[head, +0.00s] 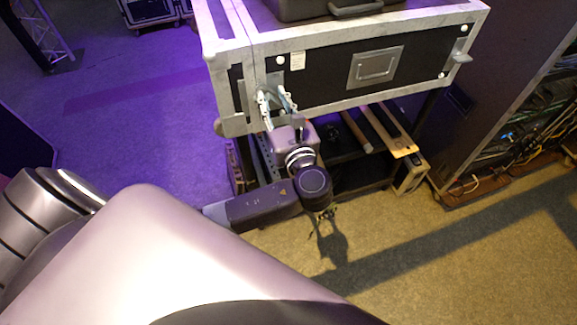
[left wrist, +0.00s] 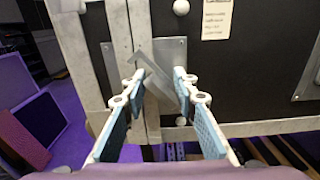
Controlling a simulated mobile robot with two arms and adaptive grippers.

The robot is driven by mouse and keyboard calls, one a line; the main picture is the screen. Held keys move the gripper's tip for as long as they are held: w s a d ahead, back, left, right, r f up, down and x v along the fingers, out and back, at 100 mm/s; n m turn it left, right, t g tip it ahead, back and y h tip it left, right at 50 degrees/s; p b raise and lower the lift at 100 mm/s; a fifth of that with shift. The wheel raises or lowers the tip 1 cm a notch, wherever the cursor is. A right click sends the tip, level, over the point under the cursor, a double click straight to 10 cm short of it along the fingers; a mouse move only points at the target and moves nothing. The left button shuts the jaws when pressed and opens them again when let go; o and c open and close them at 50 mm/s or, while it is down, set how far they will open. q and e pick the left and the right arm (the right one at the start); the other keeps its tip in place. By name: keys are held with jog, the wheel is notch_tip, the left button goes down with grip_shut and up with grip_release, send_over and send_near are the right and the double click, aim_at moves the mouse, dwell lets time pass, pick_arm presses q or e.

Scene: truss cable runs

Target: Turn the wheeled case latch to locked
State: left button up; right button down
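The case (head: 340,75) is black with pale metal edges and stands in front of me. Its latch has grey plates across the seam near the left end of the front; the latch plate (left wrist: 171,50) shows in the left wrist view. A flat grey latch lever (left wrist: 152,70) slants from upper left to lower right between the fingers. My left gripper (head: 275,97) is at the latch, and its open fingers (left wrist: 158,78) stand either side of the lever. I cannot tell whether either finger touches it. My right gripper is not in view.
A recessed handle plate (head: 376,67) is on the case front, and a dark box (head: 320,8) lies on top. Below is a dark shelf with boards (head: 385,130). A rack with cables (head: 520,130) stands at the right. Floor (head: 150,110) is clear at left.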

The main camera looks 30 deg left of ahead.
pick_arm(q)
jog(key=f+b+v, duration=0.1)
jog(key=b+v, duration=0.2)
jog(key=v, duration=0.5)
jog(key=w+d+f+h+b, duration=0.1)
jog(key=w+f+h+b, duration=0.25)
jog(key=f, duration=1.65)
jog(key=s+f+n+g+h+b, duration=0.1)
jog(key=f+h, duration=0.1)
jog(key=f, duration=0.8)
jog(key=s+f+n+g+h+b, duration=0.1)
jog(key=s+f+n+g+h, duration=0.1)
jog(key=f, duration=0.8)
jog(key=shift+s+f+g, duration=0.3)
jog(key=shift+d, duration=0.15)
